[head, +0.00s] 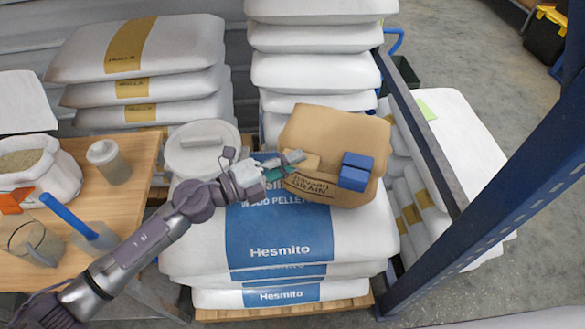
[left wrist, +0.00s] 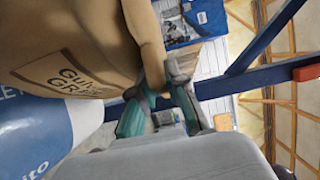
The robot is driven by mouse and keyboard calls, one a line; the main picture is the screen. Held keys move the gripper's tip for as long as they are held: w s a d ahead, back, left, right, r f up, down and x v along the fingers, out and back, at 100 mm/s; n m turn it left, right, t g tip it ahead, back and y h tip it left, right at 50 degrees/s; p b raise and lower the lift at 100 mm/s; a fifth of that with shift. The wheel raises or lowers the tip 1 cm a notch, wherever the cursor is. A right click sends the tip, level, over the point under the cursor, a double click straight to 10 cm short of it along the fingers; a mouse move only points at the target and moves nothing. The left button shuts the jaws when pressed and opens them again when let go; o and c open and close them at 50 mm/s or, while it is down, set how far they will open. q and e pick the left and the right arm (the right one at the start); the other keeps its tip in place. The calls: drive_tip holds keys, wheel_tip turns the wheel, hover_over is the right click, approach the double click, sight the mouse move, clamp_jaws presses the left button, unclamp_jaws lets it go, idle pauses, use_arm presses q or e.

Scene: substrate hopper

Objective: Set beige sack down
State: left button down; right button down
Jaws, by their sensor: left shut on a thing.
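The beige sack (head: 325,125) with dark printed lettering is over the stack of white and blue Hesmito sacks (head: 355,240), near its back. From the head view I cannot tell whether it rests on them or hangs just above. My left gripper (head: 288,168) reaches in from the left and is shut on the sack's near left edge. In the left wrist view, a fold of the beige sack (left wrist: 75,35) runs down between the teal-padded fingers (left wrist: 158,105). The sack's underside is hidden.
A white lidded bucket (head: 201,150) is left of the sack. A blue rack post (head: 500,190) and beam bound the right side. A wooden table (head: 120,215) with jars stands left. White sacks (head: 315,70) are stacked behind.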

use_arm(q)
drive_tip(key=shift+f, duration=0.7)
drive_tip(key=c, duration=1.6)
unclamp_jaws()
drive_tip(key=shift+f, duration=0.2)
drive_tip(key=o, duration=0.4)
drive_tip(key=shift+r, duration=0.1)
drive_tip(key=shift+a, duration=0.1)
drive_tip(key=shift+b+v, duration=1.4)
drive_tip(key=shift+v, duration=4.55)
